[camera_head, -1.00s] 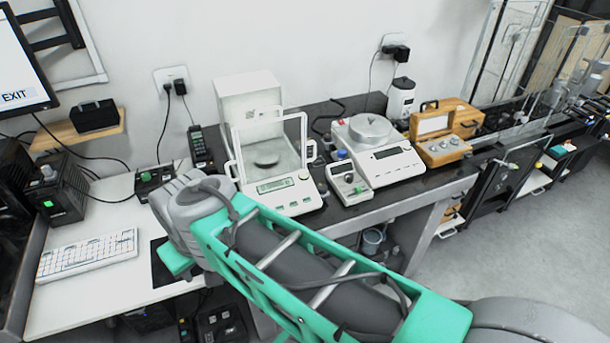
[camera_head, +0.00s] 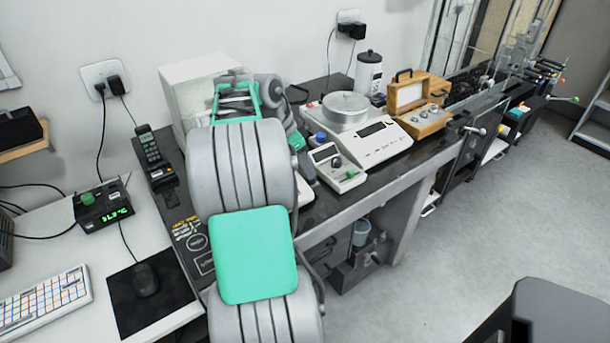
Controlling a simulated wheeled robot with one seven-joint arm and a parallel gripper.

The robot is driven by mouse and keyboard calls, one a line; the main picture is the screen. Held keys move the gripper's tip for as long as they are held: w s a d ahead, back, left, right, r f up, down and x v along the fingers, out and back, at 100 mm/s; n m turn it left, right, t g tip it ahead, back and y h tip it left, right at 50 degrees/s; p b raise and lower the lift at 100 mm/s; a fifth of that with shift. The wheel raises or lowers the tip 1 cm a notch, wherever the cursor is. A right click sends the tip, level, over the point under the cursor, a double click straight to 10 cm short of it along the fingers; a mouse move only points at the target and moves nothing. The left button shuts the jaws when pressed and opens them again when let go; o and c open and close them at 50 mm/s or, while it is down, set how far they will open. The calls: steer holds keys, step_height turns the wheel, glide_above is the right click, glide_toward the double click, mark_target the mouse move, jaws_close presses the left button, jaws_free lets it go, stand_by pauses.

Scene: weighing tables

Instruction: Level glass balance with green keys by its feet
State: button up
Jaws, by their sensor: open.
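The glass balance (camera_head: 192,87) stands at the back of the dark weighing table. Its pale housing shows at upper left. My arm covers its pan, display, green keys and most of its front, and only a sliver of its right front edge shows. Its feet and level cannot be made out. My arm rises from the bottom of the view and its far end lies over the balance. My gripper's fingers cannot be seen behind my arm links.
Right of the balance stand a small box with a green knob (camera_head: 337,168), a white balance with a round pan (camera_head: 366,137) and a wooden weight case (camera_head: 419,104). A phone (camera_head: 150,150) and a box with a green display (camera_head: 103,208) are on the left.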

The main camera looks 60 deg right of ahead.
steer(key=x, duration=0.4)
steer(key=shift+d+f, duration=0.1)
steer(key=shift+f, duration=0.15)
steer(key=shift+c, duration=0.4)
jaws_close()
